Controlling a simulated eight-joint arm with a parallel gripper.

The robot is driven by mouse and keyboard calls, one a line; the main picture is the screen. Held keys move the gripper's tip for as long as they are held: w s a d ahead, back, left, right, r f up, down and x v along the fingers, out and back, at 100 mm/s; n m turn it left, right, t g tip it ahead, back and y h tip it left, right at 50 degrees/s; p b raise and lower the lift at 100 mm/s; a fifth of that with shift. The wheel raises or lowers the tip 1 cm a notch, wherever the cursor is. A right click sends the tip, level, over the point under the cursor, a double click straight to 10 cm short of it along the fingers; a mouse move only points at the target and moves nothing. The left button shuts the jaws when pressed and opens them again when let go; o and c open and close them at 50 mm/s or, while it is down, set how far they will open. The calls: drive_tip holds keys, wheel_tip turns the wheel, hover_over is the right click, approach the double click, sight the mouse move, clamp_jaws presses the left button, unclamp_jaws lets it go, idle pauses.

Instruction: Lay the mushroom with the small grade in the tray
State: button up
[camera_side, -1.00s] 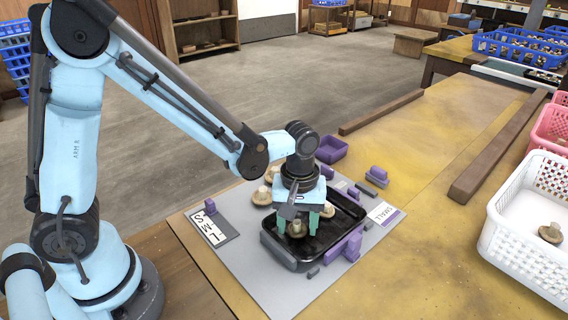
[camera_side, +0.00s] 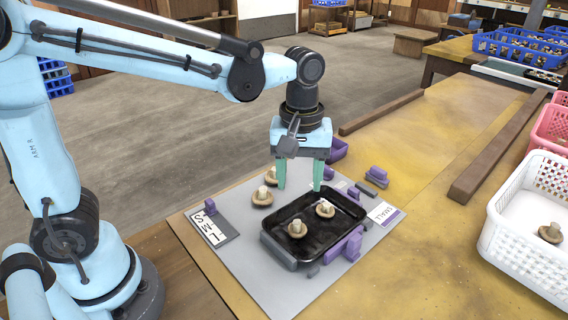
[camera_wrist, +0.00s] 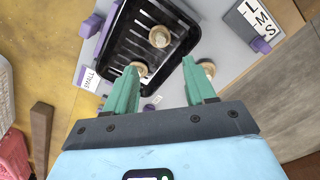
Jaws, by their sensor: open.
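The black tray (camera_side: 276,252) lies on a grey mat. It holds two brown-capped mushrooms with pale stems up: one (camera_side: 297,229) near the front left, one (camera_side: 325,209) towards the back right. Two more mushrooms sit outside the tray at its back left, one (camera_side: 262,197) nearer and one (camera_side: 271,178) further back. A card reading SMALL (camera_side: 385,213) lies at the tray's right end. My gripper (camera_side: 300,182) is open and empty, raised above the back edge of the tray. Its green fingers also show in the wrist view (camera_wrist: 157,72), apart, with nothing between them.
An L-M-S card (camera_side: 212,228) with a purple block lies left of the tray. Purple and grey blocks (camera_side: 352,247) stand along the tray's front right side. A purple bin (camera_side: 338,150) is behind. A white crate (camera_side: 510,225) stands at the right; the yellow table between is mostly clear.

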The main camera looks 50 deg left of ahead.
drive_tip(key=s+a+m+t, duration=0.5)
drive_tip(key=a+m+t, duration=0.2)
drive_tip(key=a+m, duration=0.1)
drive_tip(key=shift+s+a+r+m, duration=0.2)
drive_tip(key=shift+s+r+m, duration=0.05)
drive_tip(key=shift+m, duration=0.25)
idle(1.0)
